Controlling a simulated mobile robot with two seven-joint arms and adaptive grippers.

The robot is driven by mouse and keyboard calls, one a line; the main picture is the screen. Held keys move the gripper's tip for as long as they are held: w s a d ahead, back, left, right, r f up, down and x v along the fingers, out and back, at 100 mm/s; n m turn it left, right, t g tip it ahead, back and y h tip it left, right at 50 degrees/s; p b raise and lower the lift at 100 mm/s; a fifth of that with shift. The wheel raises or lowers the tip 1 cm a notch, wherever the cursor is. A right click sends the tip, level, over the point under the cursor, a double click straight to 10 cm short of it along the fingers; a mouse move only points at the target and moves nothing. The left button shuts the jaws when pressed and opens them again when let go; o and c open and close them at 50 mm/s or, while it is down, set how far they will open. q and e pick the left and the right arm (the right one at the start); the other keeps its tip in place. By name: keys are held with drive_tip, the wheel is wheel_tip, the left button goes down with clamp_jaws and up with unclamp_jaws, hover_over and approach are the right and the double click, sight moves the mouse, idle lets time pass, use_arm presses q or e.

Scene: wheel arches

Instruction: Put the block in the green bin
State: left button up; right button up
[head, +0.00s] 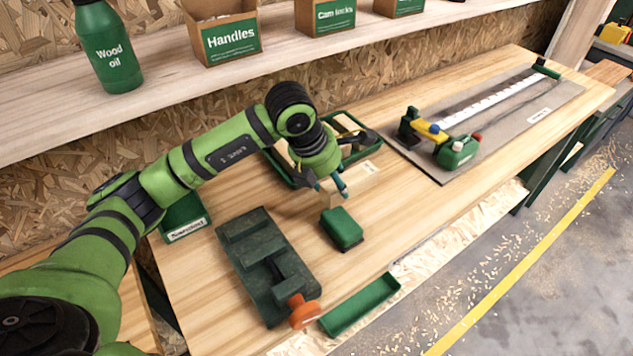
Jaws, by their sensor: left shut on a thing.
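A pale wooden block (362,183) shows just below my left gripper (336,187), which is shut on it over the workbench. The gripper's fingers hide part of the block. Whether the block touches the bench is hard to tell. A green bin (372,152) with dark rims and pale wood pieces inside stands right behind the gripper, partly hidden by my arm. Another green bin (184,218) with a white label is at the bench's left end, partly behind my arm. My right gripper is not in view.
A green block-shaped tool (342,228) sits just in front of the gripper. A dark green vise (262,262) with an orange knob is front left. A shallow green tray (361,305) is at the front edge. A grey board (500,110) with a rule lies right.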

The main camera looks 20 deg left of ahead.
use_arm(q)
drive_tip(key=a+f, duration=0.1)
drive_tip(key=a, duration=0.1)
drive_tip(key=w+a+f+p, duration=0.1)
drive_tip(key=a+f, duration=0.1)
drive_tip(key=a, duration=0.1)
drive_tip(key=a+f+p, duration=0.1)
drive_tip(key=a, duration=0.1)
drive_tip(key=shift+w+a+f, duration=0.15)
drive_tip(key=shift+w, duration=0.05)
drive_tip(key=shift+f+p, duration=0.3)
wheel_tip(320, 180, down, 4)
drive_tip(key=shift+r+p, duration=0.2)
drive_tip(key=shift+p, duration=0.55)
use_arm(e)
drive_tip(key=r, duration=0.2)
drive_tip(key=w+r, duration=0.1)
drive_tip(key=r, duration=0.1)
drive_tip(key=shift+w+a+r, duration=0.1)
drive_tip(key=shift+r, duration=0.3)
use_arm(q)
drive_tip(key=shift+f, duration=0.1)
drive_tip(key=o, duration=0.9)
drive_tip(key=shift+f, duration=0.1)
drive_tip(key=o, duration=0.4)
drive_tip(key=shift+o, duration=0.2)
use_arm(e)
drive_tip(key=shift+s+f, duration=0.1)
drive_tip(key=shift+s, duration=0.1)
